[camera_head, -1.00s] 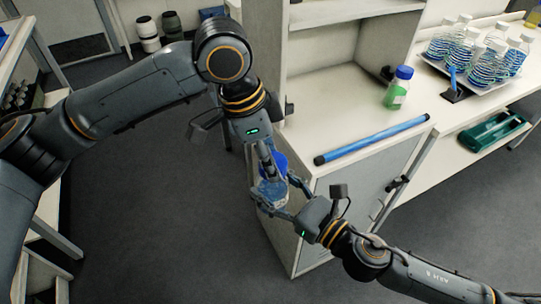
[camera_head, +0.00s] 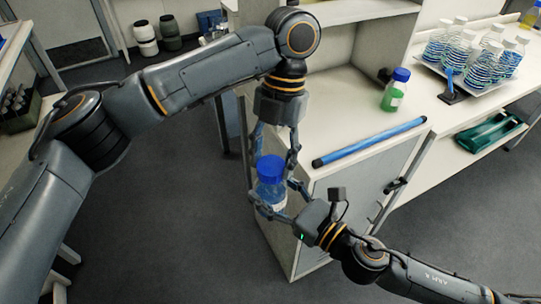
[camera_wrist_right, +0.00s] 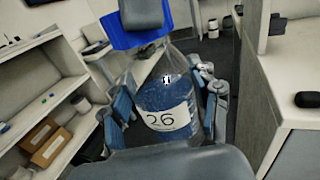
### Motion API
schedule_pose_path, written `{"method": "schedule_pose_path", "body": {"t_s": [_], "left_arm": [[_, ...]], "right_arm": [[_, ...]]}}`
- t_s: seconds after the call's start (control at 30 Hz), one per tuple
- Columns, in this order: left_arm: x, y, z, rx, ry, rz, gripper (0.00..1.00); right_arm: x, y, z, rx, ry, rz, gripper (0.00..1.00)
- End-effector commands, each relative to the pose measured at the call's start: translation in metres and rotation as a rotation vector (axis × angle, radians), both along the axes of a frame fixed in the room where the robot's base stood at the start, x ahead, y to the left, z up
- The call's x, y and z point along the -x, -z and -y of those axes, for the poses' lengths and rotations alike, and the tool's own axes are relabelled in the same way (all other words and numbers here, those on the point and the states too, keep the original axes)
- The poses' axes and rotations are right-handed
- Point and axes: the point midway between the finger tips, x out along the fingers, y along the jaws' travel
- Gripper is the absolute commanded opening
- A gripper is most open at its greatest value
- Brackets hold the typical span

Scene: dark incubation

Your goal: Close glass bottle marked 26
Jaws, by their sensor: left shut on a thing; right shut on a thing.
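The glass bottle (camera_head: 272,193) is clear with blue contents, and its label reads 26 in the right wrist view (camera_wrist_right: 166,118). It is held off the floor beside the cabinet. My right gripper (camera_head: 276,196) is shut around its body, one finger on each side. A blue cap (camera_head: 270,167) is at the bottle's mouth and also shows at the top of the right wrist view (camera_wrist_right: 140,38). My left gripper (camera_head: 272,160) comes from above and is shut on the cap. Whether the cap is fully seated is hidden.
The cabinet top (camera_head: 340,125) holds a blue rod (camera_head: 368,142) and a green bottle with a blue cap (camera_head: 395,92). A tray (camera_head: 477,88) of several striped bottles stands on the right bench. A shelf (camera_wrist_right: 35,70) with boxes stands left in the wrist view. Floor left of the bottle is clear.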

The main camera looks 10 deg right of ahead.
Motion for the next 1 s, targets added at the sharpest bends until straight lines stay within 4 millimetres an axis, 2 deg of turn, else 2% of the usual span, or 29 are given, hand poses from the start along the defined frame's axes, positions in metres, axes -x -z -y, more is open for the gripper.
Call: {"method": "schedule_pose_path", "body": {"t_s": [0.1, 0.3, 0.43, 0.7, 0.73, 0.83, 1.0], "left_arm": [[-0.0011, -0.0012, 0.0005, -0.005, 0.276, 0.009, 0.33], [0.0011, -0.0003, 0.0017, -0.003, 0.629, 0.005, 0.33], [0.0012, -0.0002, 0.0018, -0.003, 0.713, 0.003, 0.33], [0.0012, -0.0003, 0.0021, -0.001, 0.719, 0.003, 0.33], [0.0011, -0.0002, 0.0022, -0.001, 0.718, 0.004, 0.53], [0.0014, -0.0002, 0.0023, -0.001, 0.718, 0.002, 0.72], [0.0022, 0.0002, 0.0025, 0.001, 0.719, 0.0, 0.72]], "right_arm": [[0.0017, -0.0003, -0.0013, -0.001, -0.005, 0.0, 0.0], [0.002, -0.0003, -0.0016, -0.001, -0.006, 0.0, 0.0], [0.0021, -0.0003, -0.0018, -0.001, -0.007, 0.0, 0.0], [0.0024, -0.0003, -0.0021, -0.001, -0.008, 0.001, 0.0], [0.0024, -0.0003, -0.0021, -0.001, -0.008, 0.001, 0.0], [0.0022, -0.0004, -0.0019, -0.001, -0.007, 0.001, 0.0], [0.0014, -0.0008, -0.0013, -0.001, -0.005, 0.002, 0.0]]}}
